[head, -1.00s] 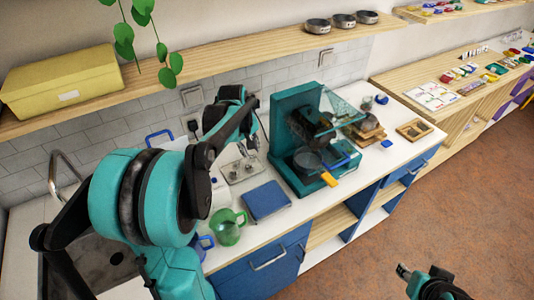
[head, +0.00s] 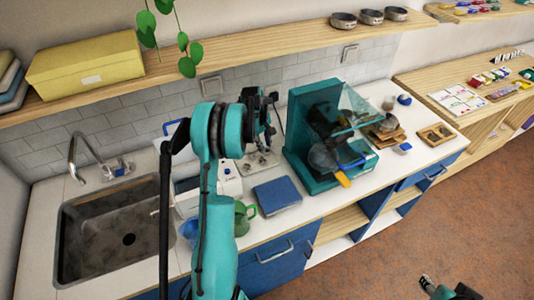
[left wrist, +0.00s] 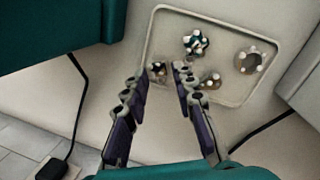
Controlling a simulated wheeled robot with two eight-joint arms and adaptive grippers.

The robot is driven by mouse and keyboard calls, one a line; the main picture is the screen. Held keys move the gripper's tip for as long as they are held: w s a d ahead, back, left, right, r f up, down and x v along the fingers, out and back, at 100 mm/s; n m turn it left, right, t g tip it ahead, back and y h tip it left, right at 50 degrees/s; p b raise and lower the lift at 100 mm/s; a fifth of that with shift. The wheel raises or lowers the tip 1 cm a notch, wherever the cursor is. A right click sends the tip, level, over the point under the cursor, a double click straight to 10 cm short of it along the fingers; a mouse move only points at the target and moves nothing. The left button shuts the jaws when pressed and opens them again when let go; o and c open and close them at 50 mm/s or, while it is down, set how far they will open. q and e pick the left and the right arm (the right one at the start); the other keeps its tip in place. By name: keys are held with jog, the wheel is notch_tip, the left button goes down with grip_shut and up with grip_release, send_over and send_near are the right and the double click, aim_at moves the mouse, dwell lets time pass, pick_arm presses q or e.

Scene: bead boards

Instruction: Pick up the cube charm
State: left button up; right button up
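A shallow pale tray (left wrist: 152,40) holds several small charms with white knobs; it also shows on the counter in the head view (head: 246,169). One charm is dark teal (left wrist: 196,42), one is a grey ring (left wrist: 250,60), and a brownish one (left wrist: 210,80) lies by the right fingertip. Another small charm (left wrist: 158,69) lies near the left fingertip. I cannot tell which is the cube charm. My left gripper (left wrist: 162,78) is open above the tray's near edge, with nothing seen held; it shows in the head view (head: 270,128). My right gripper (head: 428,284) is low over the floor, its fingers unclear.
A teal machine (head: 300,125) stands right of the tray. A blue flat box (head: 277,195) and a green jug (head: 243,218) are in front. A sink (head: 75,235) is at left. A wooden shelf (head: 240,58) runs above the counter.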

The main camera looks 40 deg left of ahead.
pick_arm(q)
jog(key=shift+w+d+f, duration=0.1)
jog(key=shift+w+f, duration=0.1)
jog(key=shift+f, duration=1)
jog(key=shift+r, duration=0.1)
grip_shut()
